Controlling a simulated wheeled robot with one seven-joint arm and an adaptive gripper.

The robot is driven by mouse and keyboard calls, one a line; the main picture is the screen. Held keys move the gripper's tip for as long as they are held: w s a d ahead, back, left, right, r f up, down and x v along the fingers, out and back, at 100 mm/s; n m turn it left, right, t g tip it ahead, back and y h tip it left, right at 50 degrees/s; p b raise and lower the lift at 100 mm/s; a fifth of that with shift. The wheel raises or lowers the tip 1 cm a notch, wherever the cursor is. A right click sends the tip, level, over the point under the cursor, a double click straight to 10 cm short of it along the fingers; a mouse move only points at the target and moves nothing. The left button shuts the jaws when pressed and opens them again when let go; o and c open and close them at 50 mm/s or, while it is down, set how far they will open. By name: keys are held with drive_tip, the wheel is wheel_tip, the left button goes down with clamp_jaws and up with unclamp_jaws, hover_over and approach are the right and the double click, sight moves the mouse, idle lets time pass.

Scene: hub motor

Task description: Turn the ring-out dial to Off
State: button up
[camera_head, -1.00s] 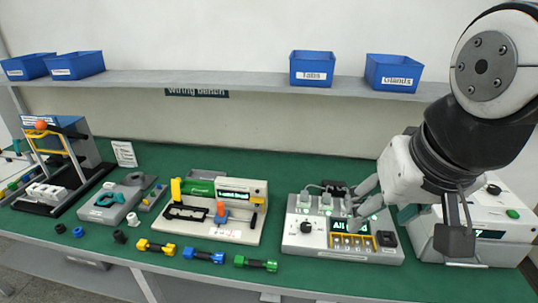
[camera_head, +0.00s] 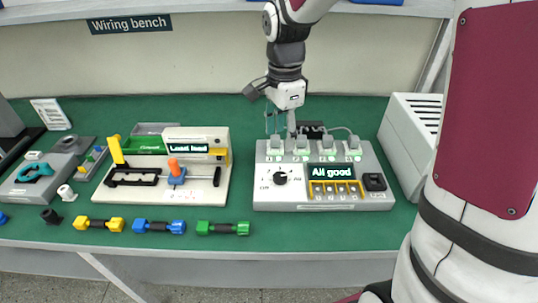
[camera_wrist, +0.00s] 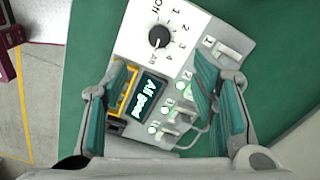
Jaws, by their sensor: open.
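The ring-out tester (camera_head: 325,200) is a grey sloped box with a lit display reading "All good". Its black round dial (camera_head: 281,178) is at the left of its front panel. In the wrist view the dial (camera_wrist: 159,37) is ringed by numbers, with "All" at one end; its pointer seems turned toward "All", but it is small. My gripper (camera_head: 281,122) is above the back of the tester, apart from the dial. In the wrist view my gripper (camera_wrist: 163,80) is open and empty, its fingers spread either side of the display, with the dial beyond the fingertips.
Plugs with leads (camera_head: 302,147) stand along the tester's back edge. A black rocker switch (camera_head: 374,182) is at its right. A white vented box (camera_head: 408,130) stands to the right. The lead tester (camera_head: 207,170) is left, with yellow, blue and green connectors in front.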

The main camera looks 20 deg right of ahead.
sight(280, 176)
wheel_tip(280, 176, down, 14)
drive_tip(key=shift+r+b, duration=0.25)
drive_tip(key=shift+b, duration=0.25)
drive_tip(key=c, duration=1.2)
